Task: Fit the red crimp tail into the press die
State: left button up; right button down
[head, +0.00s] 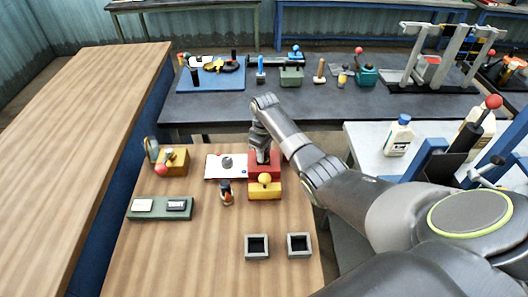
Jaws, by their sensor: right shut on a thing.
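My right gripper (262,152) points down at the red block (265,171) on the wooden table. It is shut; its fingertips and what they hold are mostly hidden by my wrist, so the red crimp tail cannot be made out clearly. A yellow block (264,193) with a round yellow knob (265,179) stands directly in front of the red block. A yellow device with a grey lever and red ball (172,161) stands at the left and looks like the press; its die cannot be made out. My left gripper is not in view.
A white sheet (213,172) with a grey piece lies left of the red block. A small dark and orange bottle (226,194), a grey-green tray (142,215) and two square dark frames (257,256) (299,254) are nearby. The table's front left is clear.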

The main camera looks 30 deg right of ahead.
jog(key=shift+f, duration=0.15)
jog(key=c, duration=1.1)
grip_release()
jog(key=shift+c, duration=0.2)
notch_tip(320, 180, up, 11)
jog(key=shift+f+b, duration=0.1)
jog(key=shift+b, duration=1.05)
jog(key=shift+r, duration=0.8)
jog(key=shift+s+f, duration=0.1)
